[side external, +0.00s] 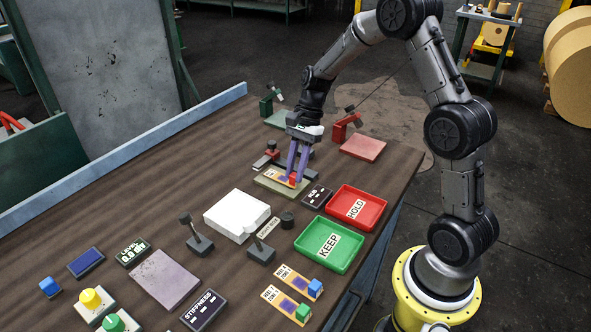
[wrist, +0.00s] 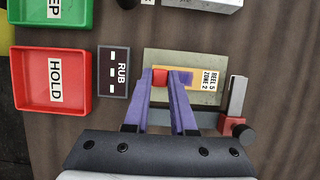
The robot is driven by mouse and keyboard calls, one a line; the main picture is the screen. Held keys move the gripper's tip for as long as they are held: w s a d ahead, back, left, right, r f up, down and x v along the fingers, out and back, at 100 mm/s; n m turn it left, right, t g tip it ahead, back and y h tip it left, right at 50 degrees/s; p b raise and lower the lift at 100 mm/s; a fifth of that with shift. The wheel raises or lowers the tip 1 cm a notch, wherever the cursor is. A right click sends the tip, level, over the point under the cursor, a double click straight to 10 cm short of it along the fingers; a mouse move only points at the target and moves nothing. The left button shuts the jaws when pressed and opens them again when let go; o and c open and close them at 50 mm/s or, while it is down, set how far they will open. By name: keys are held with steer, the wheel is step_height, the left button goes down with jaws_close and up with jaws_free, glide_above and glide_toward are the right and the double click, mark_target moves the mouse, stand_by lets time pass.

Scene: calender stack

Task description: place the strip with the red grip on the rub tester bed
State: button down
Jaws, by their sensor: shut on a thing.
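The strip with the red grip (wrist: 160,77) has a cream label reading "REEL 5 ZONE 2" and a purple patch. My gripper (side external: 294,179) is shut on the red grip, its two purple fingers pointing down. The strip (side external: 276,176) lies over the pale rub tester bed (wrist: 188,58), within its outline in the wrist view. I cannot tell whether it touches the bed or is slightly above it. The bed (side external: 263,184) also shows in the side view, partly hidden by the strip and fingers. The tester's grey arm with a dark knob (wrist: 236,105) is beside the bed.
The RUB display (side external: 317,196), red HOLD tray (side external: 376,213) and green KEEP tray (side external: 318,262) stand near the bed. Strips with blue (side external: 315,288) and green (side external: 303,312) grips lie at the front.

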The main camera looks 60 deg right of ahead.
steer(key=shift+f, duration=0.2)
steer(key=c, duration=0.7)
jaws_free()
steer(key=shift+f, duration=0.1)
steer(key=shift+c, duration=0.2)
steer(key=v, duration=1.1)
steer(key=s+a+r+n+t+h, duration=0.2)
steer(key=s+a+r+n+h, duration=0.1)
steer(key=s+a+r+n, duration=0.55)
steer(key=s+a+f+n+t, duration=0.1)
steer(key=s+n, duration=0.3)
steer(key=s, duration=0.3)
steer(key=s+a+f+n+t+h, duration=0.1)
steer(key=s+a+n+t, duration=0.1)
steer(key=s+n, duration=0.3)
steer(key=shift+s+t, duration=0.3)
steer(key=shift+s, duration=0.8)
